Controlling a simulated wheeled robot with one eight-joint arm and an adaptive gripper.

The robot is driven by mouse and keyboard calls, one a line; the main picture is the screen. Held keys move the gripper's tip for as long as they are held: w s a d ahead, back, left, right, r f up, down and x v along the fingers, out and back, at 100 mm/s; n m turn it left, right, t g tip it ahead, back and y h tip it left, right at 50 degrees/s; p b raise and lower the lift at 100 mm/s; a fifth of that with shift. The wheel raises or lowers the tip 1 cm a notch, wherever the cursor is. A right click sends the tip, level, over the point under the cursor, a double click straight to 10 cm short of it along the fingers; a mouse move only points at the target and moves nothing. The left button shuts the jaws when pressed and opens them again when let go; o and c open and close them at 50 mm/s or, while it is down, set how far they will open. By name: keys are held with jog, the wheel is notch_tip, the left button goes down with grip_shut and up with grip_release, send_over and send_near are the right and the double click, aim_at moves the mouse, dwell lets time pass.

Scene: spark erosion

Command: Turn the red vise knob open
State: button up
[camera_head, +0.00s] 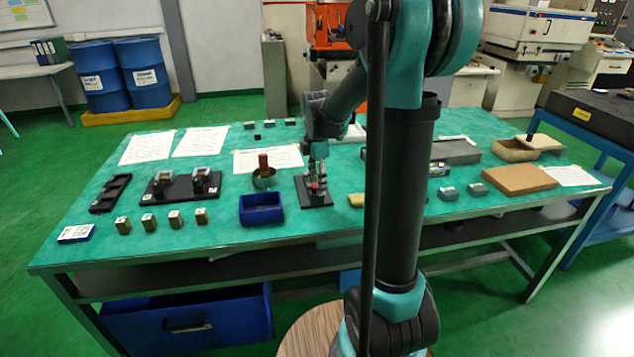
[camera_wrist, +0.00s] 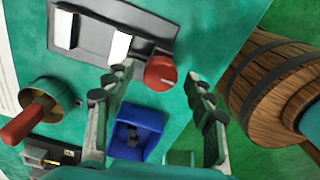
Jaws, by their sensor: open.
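The red vise knob (camera_wrist: 160,73) is a round red disc with a small pale mark at its right edge. It sits at the front end of the dark vise (camera_wrist: 85,32), whose pale jaw pieces show at the upper left of the wrist view. My gripper (camera_wrist: 159,70) is open, with one finger on each side of the knob and visible gaps to both. In the head view my gripper (camera_head: 317,178) points down over the vise's dark base plate (camera_head: 311,198), and it partly hides the vise.
A blue bin (camera_head: 262,209) stands close left of the vise. A brown cup (camera_head: 264,181) with a red-handled tool is behind the bin. Small brass blocks (camera_head: 148,222) line the front left of the green table (camera_head: 240,248).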

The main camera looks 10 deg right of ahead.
jog(key=shift+r, duration=0.1)
notch_tip(320, 180, up, 12)
dwell(0.5)
jog(key=s+d+f+m+t, duration=0.3)
jog(key=s+f+m+t, duration=0.1)
jog(key=s+f+m, duration=1.5)
jog(key=shift+s+f+m, duration=0.15)
jog(key=shift+s+m, duration=0.35)
jog(key=shift+s, duration=0.55)
jog(key=shift+d, duration=0.2)
